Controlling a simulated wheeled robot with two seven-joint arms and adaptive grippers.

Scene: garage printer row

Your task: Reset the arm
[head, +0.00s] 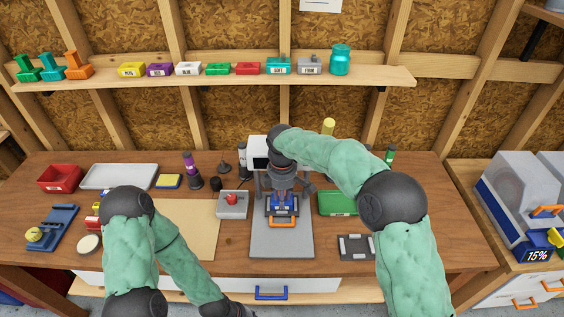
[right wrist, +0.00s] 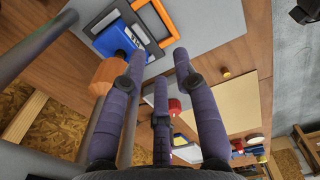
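My right arm (head: 330,155) reaches over the bench, bent at the elbow, with its wrist pointing down. Its gripper (head: 284,195) is above a blue block with an orange frame (head: 282,211), on a grey plate (head: 281,240). In the right wrist view, the gripper (right wrist: 160,70) has its fingers spread, with nothing between them. The blue block (right wrist: 118,40) shows beyond the fingers, apart from them. An orange knob (right wrist: 108,76) appears close beside one finger. My left arm (head: 140,240) is folded at lower left; its gripper is beyond the bottom edge.
A grey tray with a red item (head: 232,207) is left of the plate, a green box (head: 337,203) right. A shelf (head: 215,82) of small coloured parts spans the wall.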

